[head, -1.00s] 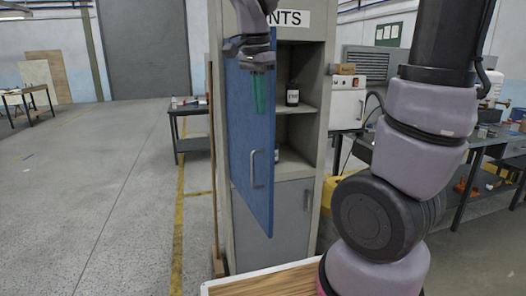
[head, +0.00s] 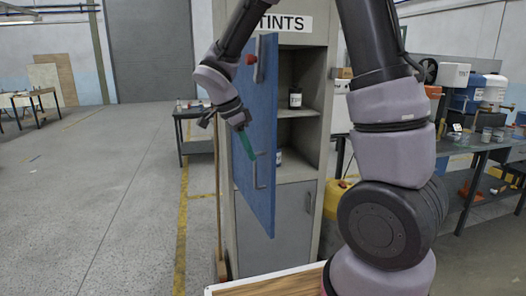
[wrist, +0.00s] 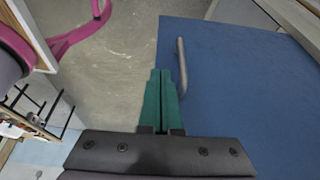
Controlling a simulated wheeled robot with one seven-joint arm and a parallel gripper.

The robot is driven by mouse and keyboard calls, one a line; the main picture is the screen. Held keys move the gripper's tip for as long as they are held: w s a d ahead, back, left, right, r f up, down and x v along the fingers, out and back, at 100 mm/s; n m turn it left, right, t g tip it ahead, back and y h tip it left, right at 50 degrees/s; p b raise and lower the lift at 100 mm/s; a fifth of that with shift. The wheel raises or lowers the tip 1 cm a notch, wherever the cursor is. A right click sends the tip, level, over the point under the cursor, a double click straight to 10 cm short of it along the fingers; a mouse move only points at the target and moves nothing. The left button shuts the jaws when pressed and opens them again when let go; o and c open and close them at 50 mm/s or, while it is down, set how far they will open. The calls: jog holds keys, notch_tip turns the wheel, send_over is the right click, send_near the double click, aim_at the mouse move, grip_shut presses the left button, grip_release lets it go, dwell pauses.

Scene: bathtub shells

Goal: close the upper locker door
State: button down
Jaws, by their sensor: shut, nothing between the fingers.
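The upper locker door (head: 262,120) is a blue panel standing wide open, its face turned to the left in the head view. It has a metal bar handle (head: 261,172) low on that face. The door also fills the right of the wrist view (wrist: 250,90), with the handle (wrist: 182,66) just right of the fingertips. My gripper (head: 252,157) has green fingers (wrist: 164,75), shut and empty, pointing down and right on the door's outer side, close to the handle. I cannot tell whether the fingertips touch the door.
A wooden-topped surface (head: 270,288) is in front. A broom handle (head: 218,170) leans at the locker's left.

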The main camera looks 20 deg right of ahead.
jog(key=shift+w+d+f, duration=0.1)
jog(key=shift+w+d, duration=0.05)
jog(key=shift+d, duration=0.9)
jog(key=shift+w+d+f, duration=0.1)
jog(key=shift+d, duration=0.95)
